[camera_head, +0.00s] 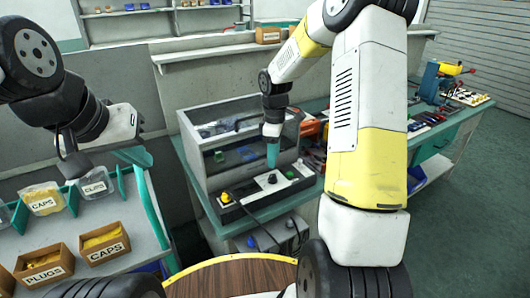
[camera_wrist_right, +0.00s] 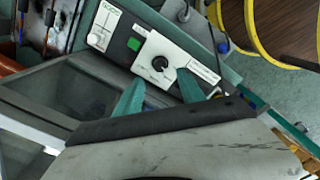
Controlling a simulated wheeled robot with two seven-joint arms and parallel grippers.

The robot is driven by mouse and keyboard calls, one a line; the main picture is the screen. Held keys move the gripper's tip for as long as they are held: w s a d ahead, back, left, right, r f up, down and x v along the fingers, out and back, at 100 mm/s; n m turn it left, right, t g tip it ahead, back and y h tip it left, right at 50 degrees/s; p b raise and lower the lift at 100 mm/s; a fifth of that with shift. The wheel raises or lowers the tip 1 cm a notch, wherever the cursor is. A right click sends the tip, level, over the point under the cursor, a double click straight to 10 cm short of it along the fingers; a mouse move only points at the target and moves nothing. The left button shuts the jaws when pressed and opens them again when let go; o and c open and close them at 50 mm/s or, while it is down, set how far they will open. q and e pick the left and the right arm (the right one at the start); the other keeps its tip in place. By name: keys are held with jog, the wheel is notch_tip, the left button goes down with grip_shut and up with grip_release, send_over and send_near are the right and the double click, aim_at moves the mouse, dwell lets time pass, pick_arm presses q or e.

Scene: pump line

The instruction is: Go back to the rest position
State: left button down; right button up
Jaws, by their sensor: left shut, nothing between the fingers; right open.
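My left gripper (camera_head: 134,156) is at the left of the head view, above the rack of bags and bins. Its teal fingers are shut and empty. My right gripper (camera_head: 272,152) points down over the control panel in front of the clear-walled test box. In the right wrist view my right gripper (camera_wrist_right: 160,92) shows two teal fingers spread apart with nothing between them. The panel's black knob (camera_wrist_right: 160,63) lies beyond the fingers. Whether a fingertip touches the panel is unclear.
The test box (camera_head: 238,142) stands on the teal bench, with the control panel (camera_head: 268,190) along its front. The rack holds labelled bins of plugs (camera_head: 44,267) and caps (camera_head: 104,243). A round wooden table (camera_head: 235,280) is near my front. Tools lie on the bench at right.

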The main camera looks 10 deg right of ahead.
jog(key=s+r+m+t, duration=0.2)
jog(key=s+r+m, duration=0.1)
jog(key=s+r, duration=0.4)
jog(key=s+r+m+t, duration=0.1)
jog(key=s+r+m, duration=0.25)
jog(key=r, duration=0.55)
jog(key=s+a+r+m+t+y, duration=0.1)
jog(key=s+r+m, duration=0.1)
jog(key=s, duration=0.5)
jog(key=s+a+r+m+t+y, duration=0.1)
jog(key=s+r+m+t, duration=0.1)
jog(key=s+m, duration=0.2)
jog(key=s, duration=0.3)
jog(key=shift+s+r, duration=0.3)
